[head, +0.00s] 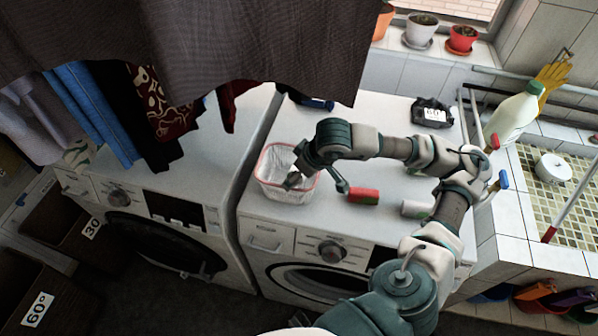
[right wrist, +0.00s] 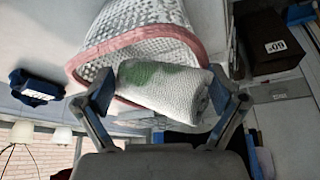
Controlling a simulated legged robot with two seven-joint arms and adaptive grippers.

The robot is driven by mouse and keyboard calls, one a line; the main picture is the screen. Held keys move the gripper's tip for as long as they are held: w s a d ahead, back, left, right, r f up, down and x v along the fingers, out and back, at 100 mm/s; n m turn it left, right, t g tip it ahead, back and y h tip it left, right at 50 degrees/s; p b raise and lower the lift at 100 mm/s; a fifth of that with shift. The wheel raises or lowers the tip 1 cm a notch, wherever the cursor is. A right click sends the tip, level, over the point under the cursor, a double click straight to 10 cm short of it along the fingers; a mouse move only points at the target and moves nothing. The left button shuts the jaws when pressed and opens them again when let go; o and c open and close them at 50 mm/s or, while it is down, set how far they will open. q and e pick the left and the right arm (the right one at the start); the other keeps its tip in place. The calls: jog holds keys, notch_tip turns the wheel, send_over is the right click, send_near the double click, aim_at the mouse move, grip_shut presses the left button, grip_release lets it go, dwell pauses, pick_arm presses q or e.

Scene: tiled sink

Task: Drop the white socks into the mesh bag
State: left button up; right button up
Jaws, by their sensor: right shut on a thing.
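The mesh bag (head: 268,184) is a white mesh container with a pink rim, standing open on the right washing machine; it also shows in the right wrist view (right wrist: 135,22). My right gripper (head: 298,180) is over the bag's opening. In the right wrist view, my right gripper (right wrist: 163,95) is shut on the white socks (right wrist: 175,90), a rolled white bundle with a green patch. The bundle overlaps the pink rim in that view; I cannot tell whether it touches the bag. The arm mostly hides the bundle in the head view. My left gripper is not in view.
A red roll (head: 363,196) and a whitish roll (head: 416,209) lie on the machine right of the bag. A black labelled pack (head: 432,112) is behind. A white bottle (head: 515,118) stands by the tiled sink (head: 558,205). Dark cloth (head: 250,45) hangs above.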

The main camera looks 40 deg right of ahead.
jog(key=o, duration=0.9)
jog(key=shift+c, duration=0.2)
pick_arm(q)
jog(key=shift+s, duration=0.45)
pick_arm(e)
jog(key=shift+a+r, duration=0.1)
